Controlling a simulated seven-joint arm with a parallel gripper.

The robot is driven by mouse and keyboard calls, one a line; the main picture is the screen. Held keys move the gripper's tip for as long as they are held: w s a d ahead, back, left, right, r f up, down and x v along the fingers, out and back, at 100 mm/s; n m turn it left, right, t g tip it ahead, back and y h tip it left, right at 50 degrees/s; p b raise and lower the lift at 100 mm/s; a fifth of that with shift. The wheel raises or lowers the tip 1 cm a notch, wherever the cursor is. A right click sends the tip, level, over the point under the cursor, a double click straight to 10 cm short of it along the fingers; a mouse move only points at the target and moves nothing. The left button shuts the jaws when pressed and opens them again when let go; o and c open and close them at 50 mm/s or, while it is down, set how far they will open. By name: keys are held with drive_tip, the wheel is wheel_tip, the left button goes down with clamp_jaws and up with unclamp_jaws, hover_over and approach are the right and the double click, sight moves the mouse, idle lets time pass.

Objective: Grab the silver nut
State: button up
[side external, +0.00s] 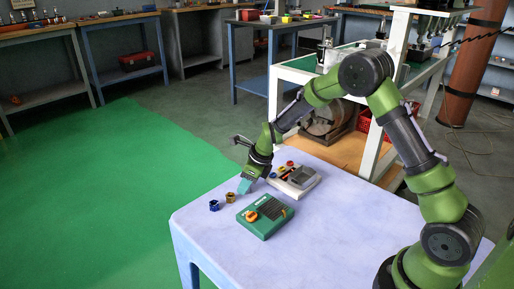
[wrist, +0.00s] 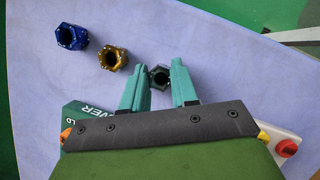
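The silver nut (wrist: 160,77) looks dark grey in the wrist view and shows between the two teal fingertips of my gripper (wrist: 160,68). The fingers are apart, with a gap to the nut visible on the right; I cannot tell whether the left finger touches it. In the side view my gripper (side external: 243,187) points down close to the tabletop, and the silver nut is not visible there. A gold nut (wrist: 112,57) and a blue nut (wrist: 72,37) lie up and left of it in the wrist view. The gold nut (side external: 230,197) and blue nut (side external: 214,205) also show in the side view.
A green control box (side external: 264,218) with an orange knob sits in front of my gripper on the pale table (side external: 335,225). A white and grey box (side external: 300,185) sits to its right. The table's front right is clear.

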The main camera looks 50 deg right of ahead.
clamp_jaws()
drive_tip(key=shift+r, duration=0.1)
